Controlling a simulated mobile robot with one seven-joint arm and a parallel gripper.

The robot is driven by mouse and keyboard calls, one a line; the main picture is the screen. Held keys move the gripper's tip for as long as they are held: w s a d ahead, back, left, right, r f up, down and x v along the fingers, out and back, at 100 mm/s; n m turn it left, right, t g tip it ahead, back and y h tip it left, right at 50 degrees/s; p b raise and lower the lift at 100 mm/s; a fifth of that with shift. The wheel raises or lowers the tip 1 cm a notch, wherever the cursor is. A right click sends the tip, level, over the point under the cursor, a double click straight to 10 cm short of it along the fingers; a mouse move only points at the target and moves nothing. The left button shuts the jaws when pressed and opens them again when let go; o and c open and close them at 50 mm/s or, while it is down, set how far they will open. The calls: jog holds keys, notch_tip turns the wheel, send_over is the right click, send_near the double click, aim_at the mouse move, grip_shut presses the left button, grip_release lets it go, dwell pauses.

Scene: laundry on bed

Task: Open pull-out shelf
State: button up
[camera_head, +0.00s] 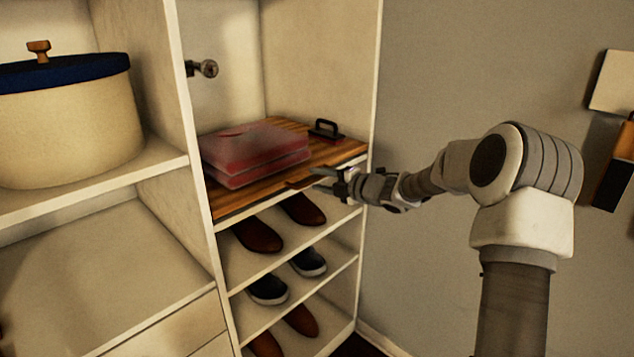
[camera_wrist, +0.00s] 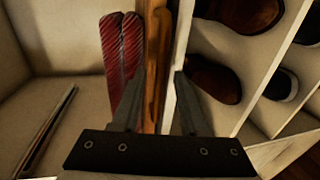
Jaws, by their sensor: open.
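The pull-out shelf (camera_head: 250,194) is a brown wooden board in the right column of the closet. It lies over a white fixed board and looks pushed in. In the wrist view the shelf (camera_wrist: 157,65) stands as an upright strip because the camera is turned. My gripper (camera_head: 333,180) is at the front edge of the shelf, right of its middle. In the wrist view the fingers of my gripper (camera_wrist: 153,95) are apart, one on each side of the shelf edge. I cannot tell whether they touch it.
Folded red cloth (camera_head: 255,152) lies on the shelf, with a black handle-like item (camera_head: 325,130) behind to the right. Brown shoes (camera_head: 258,236) and dark sneakers (camera_head: 268,289) fill the racks below. A round box (camera_head: 70,125) stands left. The grey wall (camera_head: 450,70) is right.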

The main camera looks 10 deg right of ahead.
jog(key=shift+w+a+f, duration=0.1)
jog(key=shift+w+a, duration=0.25)
jog(key=shift+w, duration=0.1)
grip_shut()
dwell(1.2)
